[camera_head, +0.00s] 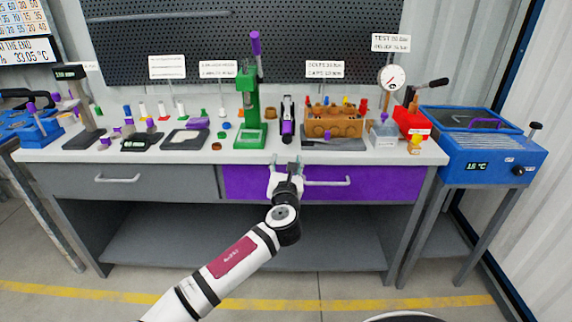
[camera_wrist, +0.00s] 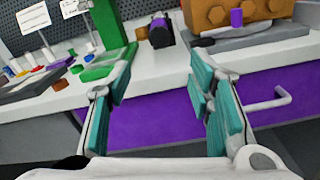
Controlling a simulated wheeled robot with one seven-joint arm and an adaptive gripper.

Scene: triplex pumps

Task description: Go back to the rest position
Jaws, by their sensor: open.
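My gripper (camera_head: 287,164) is in front of the bench, just before the purple drawer (camera_head: 244,183) at the bench's front edge. In the wrist view its two teal-padded fingers (camera_wrist: 160,105) are spread apart with nothing between them. The purple drawer front (camera_wrist: 165,122) shows behind and between the fingers. The drawer looks shut, with a white bar handle (camera_head: 328,182) to the right of my gripper. In the head view my white arm reaches up from the lower left. I cannot tell whether a fingertip touches the bench edge.
The workbench (camera_head: 60,154) holds a green press (camera_head: 249,110), an orange-brown pump block (camera_head: 335,121), a dial gauge (camera_head: 392,78) and several small parts. A grey drawer (camera_head: 118,180) is at left. A blue heated bath (camera_head: 485,145) stands at right. The floor in front is clear.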

